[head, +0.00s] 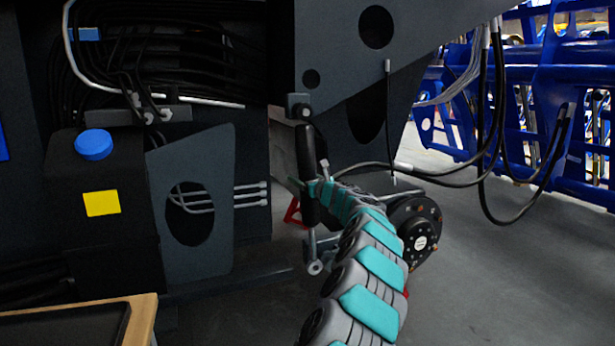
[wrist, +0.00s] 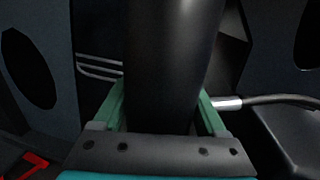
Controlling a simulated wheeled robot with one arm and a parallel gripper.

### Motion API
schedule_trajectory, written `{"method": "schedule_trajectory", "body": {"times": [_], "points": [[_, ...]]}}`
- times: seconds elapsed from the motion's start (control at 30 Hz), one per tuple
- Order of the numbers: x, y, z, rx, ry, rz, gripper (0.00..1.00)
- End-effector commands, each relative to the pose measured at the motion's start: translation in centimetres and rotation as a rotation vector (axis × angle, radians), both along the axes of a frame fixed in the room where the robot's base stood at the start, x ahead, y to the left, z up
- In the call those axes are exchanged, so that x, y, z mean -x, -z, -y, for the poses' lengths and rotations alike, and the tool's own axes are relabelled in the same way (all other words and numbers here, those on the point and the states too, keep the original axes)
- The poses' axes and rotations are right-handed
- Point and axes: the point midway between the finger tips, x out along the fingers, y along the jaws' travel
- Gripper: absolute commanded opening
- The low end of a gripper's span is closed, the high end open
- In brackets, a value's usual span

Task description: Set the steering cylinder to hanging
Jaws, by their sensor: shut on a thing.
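The steering cylinder (head: 307,165) is a black tube, close to upright, below the grey chassis plate in the head view. Its upper end meets a small dark bracket (head: 298,106); whether it is pinned there I cannot tell. A silver rod (head: 313,245) with an eye end points down from its lower end. My gripper (head: 318,188) is shut around the middle of the tube, coming from the front right. In the wrist view the black tube (wrist: 172,65) stands between the green fingers of my gripper (wrist: 163,110). The tube hides the fingertips' far side.
A black wheel hub (head: 418,240) is just right of my arm. A hose (head: 450,180) runs close behind the gripper. A grey plate with an oval hole (head: 215,250) stands left. A wooden-edged table (head: 142,318) is at lower left. Open floor lies at right.

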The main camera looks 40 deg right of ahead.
Motion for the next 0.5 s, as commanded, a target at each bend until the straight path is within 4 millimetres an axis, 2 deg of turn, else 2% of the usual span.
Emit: {"method": "schedule_trajectory", "body": {"times": [0.03, 0.13, 0.43, 0.47, 0.5], "points": [[-0.28, -0.18, -0.97, -0.031, -0.006, 0.009, 0.0], [-0.41, -0.15, -1.61, -0.07, -0.001, 0.017, 0.0], [-0.41, -0.05, -1.64, -0.077, 0.001, 0.019, 0.0], [-0.41, -0.05, -1.65, -0.076, 0.001, 0.019, 0.77], [-0.41, -0.04, -1.65, -0.076, 0.001, 0.018, 0.82]]}}
